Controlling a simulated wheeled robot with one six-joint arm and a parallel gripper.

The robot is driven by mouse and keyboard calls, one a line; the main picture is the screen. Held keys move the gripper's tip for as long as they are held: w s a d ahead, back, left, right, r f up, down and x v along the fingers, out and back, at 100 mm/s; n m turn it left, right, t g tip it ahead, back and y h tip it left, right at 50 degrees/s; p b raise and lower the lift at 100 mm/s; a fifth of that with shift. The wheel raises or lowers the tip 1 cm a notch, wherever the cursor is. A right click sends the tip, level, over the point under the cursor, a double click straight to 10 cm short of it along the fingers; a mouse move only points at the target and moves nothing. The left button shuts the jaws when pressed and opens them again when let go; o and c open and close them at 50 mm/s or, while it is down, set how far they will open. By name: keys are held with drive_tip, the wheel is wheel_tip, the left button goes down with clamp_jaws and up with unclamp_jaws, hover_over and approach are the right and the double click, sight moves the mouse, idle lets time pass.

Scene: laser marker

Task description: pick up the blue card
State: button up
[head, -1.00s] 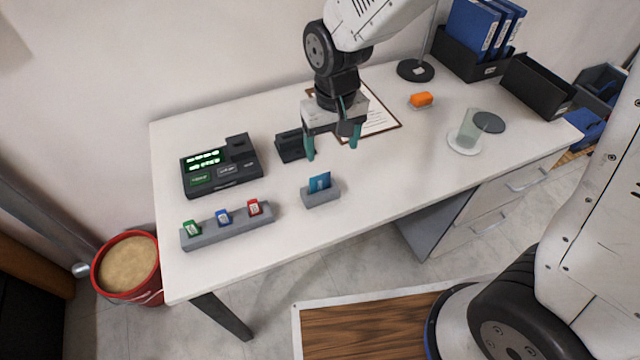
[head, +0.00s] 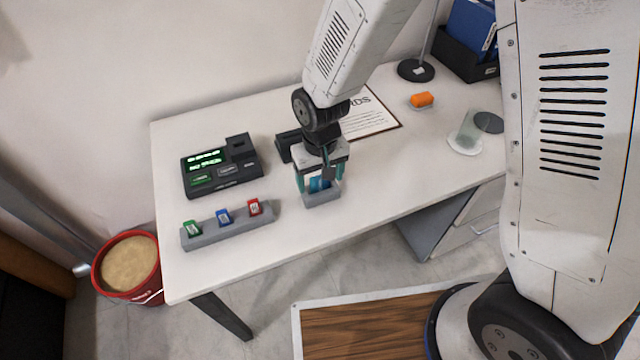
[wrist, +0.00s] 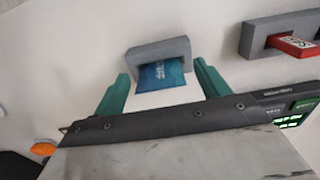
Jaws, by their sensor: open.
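The blue card (head: 318,184) stands in a small grey holder (head: 322,200) near the front of the white table. My gripper (head: 320,188) is above the holder, with its teal fingers on either side of the card. In the wrist view, the card (wrist: 161,74) shows between the two open fingertips (wrist: 160,84), with a gap on each side, and the grey holder (wrist: 158,51) lies just beyond. The fingers do not appear to touch the card. In the head view, my gripper partly hides the card.
A grey rack (head: 228,228) with green, blue and red tags is to the left. A black device (head: 222,168) with green displays and a small black box (head: 287,147) stand behind.

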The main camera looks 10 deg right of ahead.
drive_tip(key=c, duration=1.2)
drive_tip(key=shift+o, duration=0.2)
drive_tip(key=shift+r, duration=0.15)
